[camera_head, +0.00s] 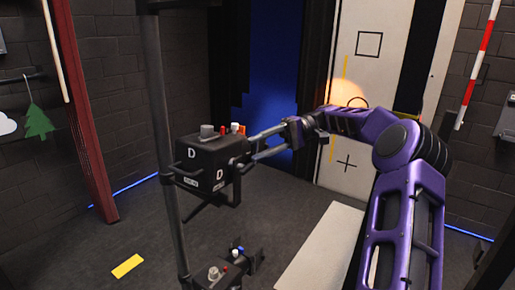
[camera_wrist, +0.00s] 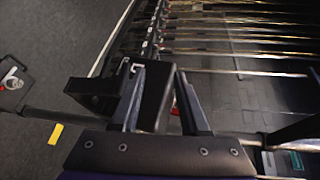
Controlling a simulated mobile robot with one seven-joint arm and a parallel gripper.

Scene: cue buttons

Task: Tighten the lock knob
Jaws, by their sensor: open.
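A black box marked "D" (camera_head: 205,165) is fixed to a dark upright pole. On its top are a grey knob (camera_head: 207,131), a small red piece and a white-and-orange piece. I cannot tell which part is the lock knob. My gripper (camera_head: 254,147) is open at the box's right side, its two fingers pointing left, one above the other. In the wrist view the fingers (camera_wrist: 163,105) stand apart, with a black angular part (camera_wrist: 153,95) beside the left one. Whether they touch the box is unclear, and nothing is visibly gripped.
A lower unit (camera_head: 226,272) with its own grey knob (camera_head: 214,273) sits near the pole's foot. The pole (camera_head: 157,90) stands left of my gripper. A white panel (camera_head: 322,250) lies right. The floor (camera_head: 90,235) on the left is mostly clear, with a yellow strip (camera_head: 127,266).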

